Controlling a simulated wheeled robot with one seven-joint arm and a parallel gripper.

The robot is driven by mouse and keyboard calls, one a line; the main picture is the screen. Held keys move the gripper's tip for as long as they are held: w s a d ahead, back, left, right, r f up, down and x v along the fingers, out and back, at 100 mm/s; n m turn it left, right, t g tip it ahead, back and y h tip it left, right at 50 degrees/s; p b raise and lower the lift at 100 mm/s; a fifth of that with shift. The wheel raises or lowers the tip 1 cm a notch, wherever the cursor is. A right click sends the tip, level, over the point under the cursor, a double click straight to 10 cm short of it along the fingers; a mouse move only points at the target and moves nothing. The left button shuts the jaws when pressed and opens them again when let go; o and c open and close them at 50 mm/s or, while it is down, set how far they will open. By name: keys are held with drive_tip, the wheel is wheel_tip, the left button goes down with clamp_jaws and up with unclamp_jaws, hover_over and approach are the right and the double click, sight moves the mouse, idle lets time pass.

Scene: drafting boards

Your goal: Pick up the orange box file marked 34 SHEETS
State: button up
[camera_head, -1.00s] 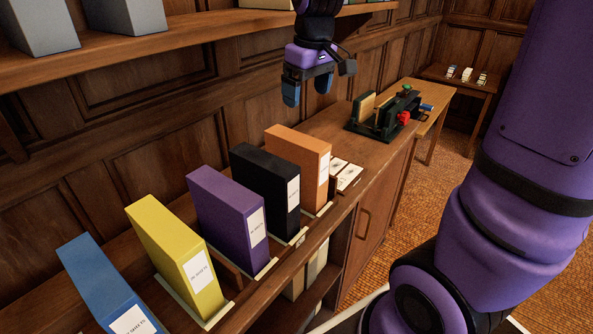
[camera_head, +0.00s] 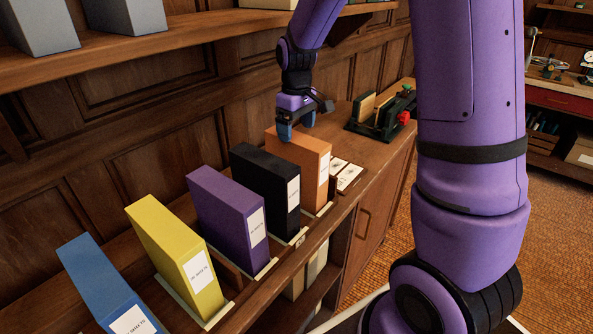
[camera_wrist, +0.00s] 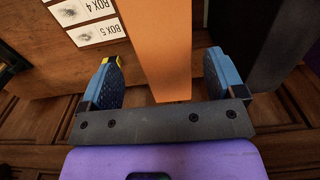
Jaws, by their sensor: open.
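The orange box file (camera_head: 301,160) stands upright at the far end of a row of box files on the wooden shelf. Its white label (camera_head: 324,177) is too small to read. In the wrist view the orange box file (camera_wrist: 165,45) lies between my two blue fingertips, with a gap on each side. My gripper (camera_head: 298,132) is open at the upper back of the orange file; it also shows in the wrist view (camera_wrist: 163,80).
A black box file (camera_head: 262,175) stands close beside the orange one. Purple (camera_head: 218,205), yellow (camera_head: 168,245) and blue (camera_head: 98,280) files follow. White cards (camera_head: 346,175) marked BOX 4 and BOX 5 lie on the other side. A green device (camera_head: 382,115) stands farther along. An upper shelf (camera_head: 170,45) overhangs.

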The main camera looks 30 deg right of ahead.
sight(296, 137)
drive_tip(key=shift+s+a+f, duration=0.1)
drive_tip(key=shift+s+f, duration=0.05)
drive_tip(key=shift+f, duration=1.2)
drive_tip(key=shift+s+a+f, duration=0.1)
drive_tip(key=shift+s+f, duration=0.05)
drive_tip(key=shift+f, duration=1.15)
drive_tip(key=shift+c, duration=0.4)
clamp_jaws()
